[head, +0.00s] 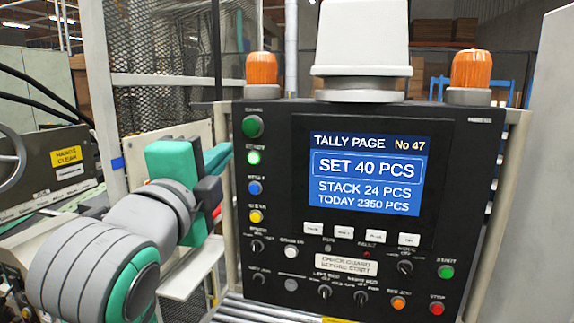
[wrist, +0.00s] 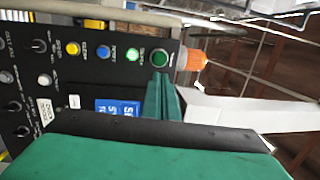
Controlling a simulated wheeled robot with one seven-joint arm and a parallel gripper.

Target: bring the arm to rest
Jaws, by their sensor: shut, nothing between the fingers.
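My arm reaches in from the lower left of the head view. My gripper (head: 219,157) is at the left edge of the black control panel (head: 270,220), its green fingers together and empty. In the wrist view my gripper (wrist: 160,82) is also shut, with its fingertips in front of the panel near the green button. I cannot tell whether they touch the panel. The panel's screen (head: 367,174) reads "TALLY PAGE No 47", "SET 40 PCS", "STACK 24 PCS" and "TODAY 2350 PCS".
Orange lamps (head: 262,69) and a white housing (head: 361,45) stand on top of the panel. A column of coloured buttons (head: 254,158) lines its left side. A grey post (head: 104,95) and wire mesh are behind my arm. A machine (head: 55,165) stands at the left.

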